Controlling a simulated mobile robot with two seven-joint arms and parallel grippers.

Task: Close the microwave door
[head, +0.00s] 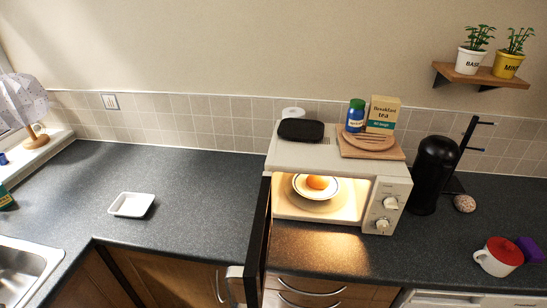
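The white microwave (400,190) stands on the dark worktop with its door (257,235) wide open. The door is hinged at the microwave's left side and swings out toward me, seen nearly edge-on. A pale handle (235,272) sticks out from the left, outer face of the door near its free edge. The lit inside holds a plate (300,191) with round orange food (317,183) on it. The lower end of the door is cut by the picture's bottom edge. Neither of my grippers is in view.
A wooden board (398,153), a tea box (382,115), a blue jar (355,116) and a black item (301,130) sit on the microwave. A black bin (433,175) stands close at its right. A white dish (132,205) lies left; the worktop between dish and door is clear.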

